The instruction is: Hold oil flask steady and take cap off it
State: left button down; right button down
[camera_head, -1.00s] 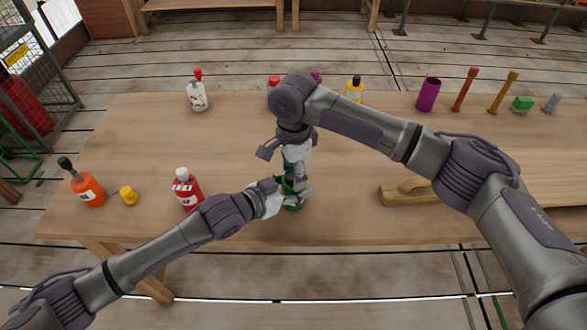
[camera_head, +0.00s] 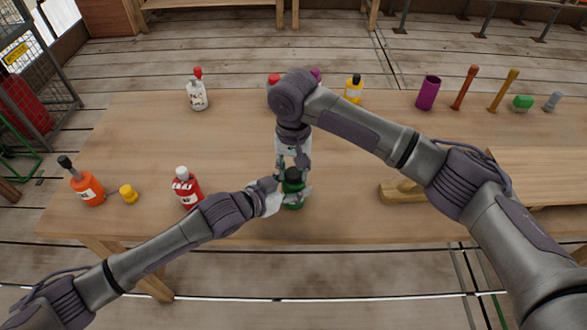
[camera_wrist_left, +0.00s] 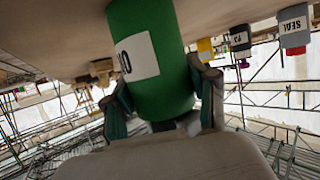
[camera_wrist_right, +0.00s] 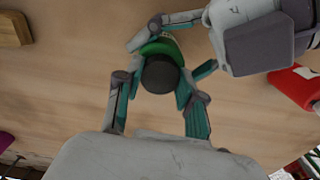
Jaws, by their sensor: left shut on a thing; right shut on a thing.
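The green oil flask (camera_head: 293,204) stands upright near the table's front edge. It has a white label (camera_wrist_left: 137,57), partly hidden in the left wrist view. Its dark cap (camera_wrist_right: 160,74) sits on top and also shows in the head view (camera_head: 293,174). My left gripper (camera_wrist_left: 162,105) is shut on the flask's body, with a finger on each side. My right gripper (camera_wrist_right: 158,88) comes from above and is shut on the cap, with its fingers on either side of it. The exact finger contact is partly hidden.
A red bottle (camera_head: 187,190) stands left of the flask. An orange bottle (camera_head: 87,189) and a yellow piece (camera_head: 128,194) are farther left. A wooden tool (camera_head: 402,191) lies to the right. Several bottles and upright pieces line the back edge.

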jog(key=n, duration=0.4)
jog(key=shift+n, duration=0.3)
jog(key=n, duration=1.5)
jog(key=shift+r, duration=0.1)
jog(key=n, duration=0.4)
jog(key=shift+n, duration=0.3)
jog(key=n, duration=0.6)
jog(key=shift+n, duration=0.3)
jog(key=shift+r, duration=0.25)
jog(key=shift+r, duration=0.85)
